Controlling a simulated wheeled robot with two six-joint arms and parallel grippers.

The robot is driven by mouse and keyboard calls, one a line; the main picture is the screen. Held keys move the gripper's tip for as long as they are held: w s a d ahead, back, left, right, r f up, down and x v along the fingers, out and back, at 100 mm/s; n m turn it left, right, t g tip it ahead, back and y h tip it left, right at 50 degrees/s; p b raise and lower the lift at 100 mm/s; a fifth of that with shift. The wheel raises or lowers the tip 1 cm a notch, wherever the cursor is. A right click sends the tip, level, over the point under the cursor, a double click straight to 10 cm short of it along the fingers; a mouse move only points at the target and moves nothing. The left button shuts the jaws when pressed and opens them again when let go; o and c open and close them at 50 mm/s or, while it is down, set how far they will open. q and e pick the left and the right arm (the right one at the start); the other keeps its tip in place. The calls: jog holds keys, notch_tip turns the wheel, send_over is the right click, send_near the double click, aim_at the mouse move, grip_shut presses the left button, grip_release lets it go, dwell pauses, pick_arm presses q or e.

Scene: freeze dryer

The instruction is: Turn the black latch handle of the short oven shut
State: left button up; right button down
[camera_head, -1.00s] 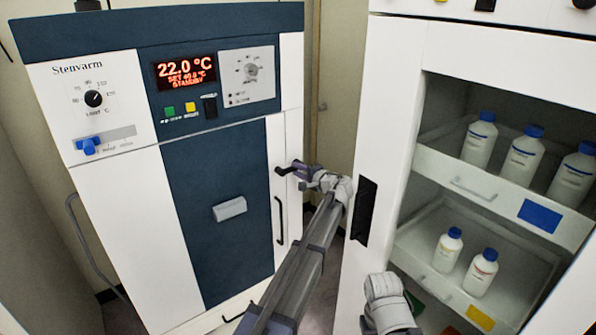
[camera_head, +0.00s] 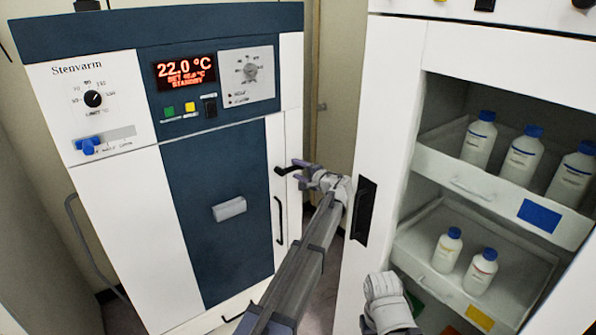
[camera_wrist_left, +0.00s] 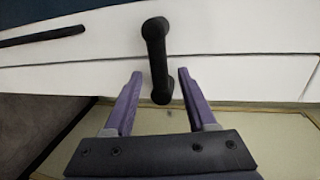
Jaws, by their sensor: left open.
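The oven (camera_head: 120,215) marked Stenvarm stands at the left of the head view, with a white and dark blue front. Its black latch handle (camera_head: 284,170) sticks out near the right edge of the front, above a longer black bar handle (camera_head: 279,220). My left gripper (camera_head: 301,171) is at the latch handle and open. In the left wrist view, the latch handle (camera_wrist_left: 155,45) reaches down between the two purple fingers, with a gap visible on each side.
A white cabinet (camera_head: 388,120) stands close at the right, with open drawers holding several white bottles (camera_head: 523,155) with blue caps. A black recessed handle (camera_head: 363,210) is on its near edge. My left arm lies in the narrow gap between the two units.

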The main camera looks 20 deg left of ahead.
pick_arm(q)
jog(key=shift+s, duration=0.1)
jog(key=p+v, duration=0.1)
jog(key=v, duration=0.6)
jog(key=shift+d, duration=0.3)
jog(key=shift+s, duration=0.2)
jog(key=s+a+f+n+g+h, duration=0.1)
jog(key=s+f+n+g+h, duration=0.1)
jog(key=s+f, duration=0.45)
jog(key=s+a+f+n+g+h, duration=0.1)
jog(key=s+f+n+g+h, duration=0.15)
jog(key=s, duration=0.65)
jog(key=s+a+f+n+g+h, duration=0.1)
jog(key=s+f+g+h, duration=0.1)
jog(key=s+f, duration=0.4)
jog(key=s+d+f+n+g+h, duration=0.1)
jog(key=s+d+h, duration=0.25)
jog(key=s, duration=0.35)
jog(key=s+d+f+n+g+h, duration=0.1)
jog(key=s+d+f+g+h, duration=0.2)
jog(key=s, duration=0.5)
jog(key=s+d+r+m+y, duration=0.1)
jog(key=s+d+m, duration=0.2)
jog(key=d, duration=0.8)
jog(key=shift+s+r+y, duration=0.3)
jog(key=shift+s+y, duration=0.1)
jog(key=shift+s, duration=0.45)
